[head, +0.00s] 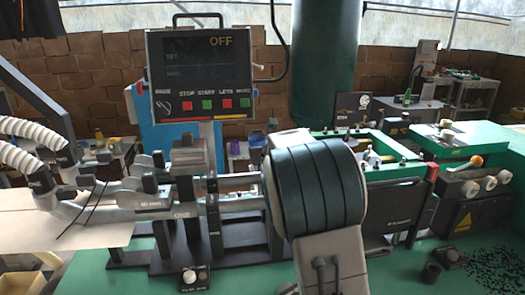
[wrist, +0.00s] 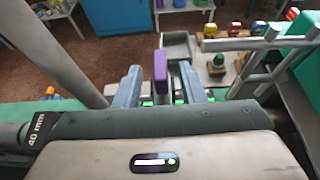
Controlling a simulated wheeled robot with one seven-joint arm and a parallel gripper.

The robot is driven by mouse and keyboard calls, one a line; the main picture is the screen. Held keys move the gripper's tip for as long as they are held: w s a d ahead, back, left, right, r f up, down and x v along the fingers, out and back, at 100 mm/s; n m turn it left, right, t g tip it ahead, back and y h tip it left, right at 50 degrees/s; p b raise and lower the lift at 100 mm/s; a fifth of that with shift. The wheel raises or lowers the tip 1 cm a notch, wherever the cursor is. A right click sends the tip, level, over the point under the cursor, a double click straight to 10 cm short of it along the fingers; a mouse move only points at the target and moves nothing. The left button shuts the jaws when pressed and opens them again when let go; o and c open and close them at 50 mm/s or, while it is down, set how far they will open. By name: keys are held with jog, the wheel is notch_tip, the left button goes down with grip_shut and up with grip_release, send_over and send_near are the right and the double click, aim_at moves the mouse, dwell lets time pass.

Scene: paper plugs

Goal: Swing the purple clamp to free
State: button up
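The purple clamp (wrist: 160,68) shows in the wrist view as an upright purple handle tip, near the picture's middle. My gripper (wrist: 161,86) is open, with one grey-blue finger on each side of the purple handle. Gaps show between the handle and both fingers, so neither appears to touch it. The clamp's lower part is hidden behind the gripper body. In the head view I cannot make out the purple clamp or my gripper's fingertips; a large dark green rounded body covers the middle of the machine.
A control panel (head: 203,75) reading OFF stands behind the machine. Grey clamps and rods (head: 185,165) fill the left of the machine. In the wrist view, grey pipes (wrist: 240,44) and a small green-topped knob (wrist: 218,63) lie close on the right. A grey tray (wrist: 180,46) is beyond the fingers.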

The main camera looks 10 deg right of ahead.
jog(key=shift+p+x, duration=0.3)
jog(key=shift+x, duration=1.4)
jog(key=shift+s, duration=0.1)
grip_shut()
